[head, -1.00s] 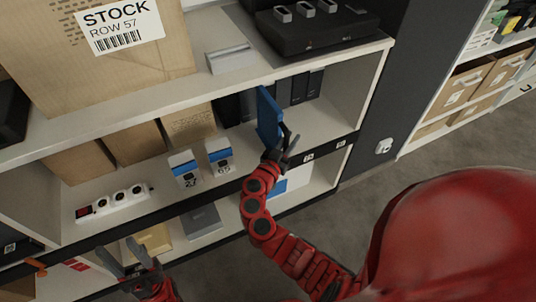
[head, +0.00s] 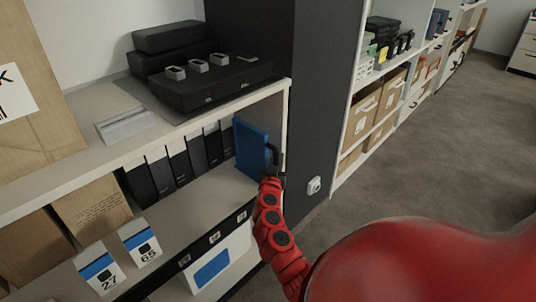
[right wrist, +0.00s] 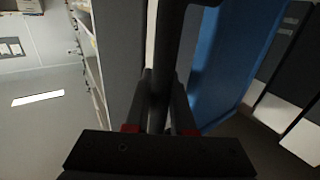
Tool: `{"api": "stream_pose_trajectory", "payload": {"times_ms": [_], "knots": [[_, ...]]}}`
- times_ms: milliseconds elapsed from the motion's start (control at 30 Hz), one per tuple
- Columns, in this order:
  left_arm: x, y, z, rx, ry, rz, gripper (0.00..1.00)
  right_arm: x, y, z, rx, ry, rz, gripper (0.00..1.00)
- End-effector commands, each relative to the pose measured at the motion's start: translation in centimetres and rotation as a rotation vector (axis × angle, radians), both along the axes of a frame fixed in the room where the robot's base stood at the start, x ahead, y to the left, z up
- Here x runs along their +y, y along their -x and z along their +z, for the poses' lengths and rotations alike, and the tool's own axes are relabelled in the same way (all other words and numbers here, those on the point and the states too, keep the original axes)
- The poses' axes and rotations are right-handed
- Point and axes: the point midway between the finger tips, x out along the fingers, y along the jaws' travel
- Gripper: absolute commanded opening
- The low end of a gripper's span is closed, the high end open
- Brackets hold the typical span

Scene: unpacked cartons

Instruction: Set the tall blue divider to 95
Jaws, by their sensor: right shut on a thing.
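The tall blue divider (head: 250,148) stands upright on the middle shelf, close to the bay's right side wall. It has a black handle (head: 274,154) on its front edge. My right gripper (head: 272,175) is shut on this handle. In the right wrist view the handle (right wrist: 160,70) runs between the two fingers (right wrist: 157,115), with the blue panel (right wrist: 225,70) just to the right. The black strip (head: 200,249) on the shelf's front edge carries small white labels (head: 214,237), too small to read. My left gripper is out of view.
Several black binders (head: 178,160) stand left of the divider. White-and-blue boxes marked 27 (head: 101,272) and 65 (head: 140,245) stand further left, before cartons (head: 92,211). A dark post (head: 315,95) rises right of the bay. The shelf between boxes and divider is clear.

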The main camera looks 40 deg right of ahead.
Motion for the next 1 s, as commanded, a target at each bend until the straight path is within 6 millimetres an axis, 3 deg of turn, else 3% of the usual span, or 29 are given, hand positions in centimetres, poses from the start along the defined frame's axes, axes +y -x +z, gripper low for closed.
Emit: {"api": "stream_pose_trajectory", "payload": {"times_ms": [433,467,533,833,1000], "knots": [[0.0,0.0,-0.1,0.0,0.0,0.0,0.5,-0.7,0.1,0.1,0.0,0.001,-0.004,0.0],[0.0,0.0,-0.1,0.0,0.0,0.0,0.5,-0.7,0.1,0.1,0.0,0.001,-0.004,0.26],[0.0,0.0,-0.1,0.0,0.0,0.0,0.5,-0.6,0.1,0.1,0.0,0.001,-0.004,0.35],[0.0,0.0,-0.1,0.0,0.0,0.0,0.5,-0.3,0.1,0.0,0.001,0.001,0.0,0.35],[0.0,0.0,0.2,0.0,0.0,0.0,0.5,1.3,1.2,-0.1,0.003,0.0,0.001,0.35]]}}
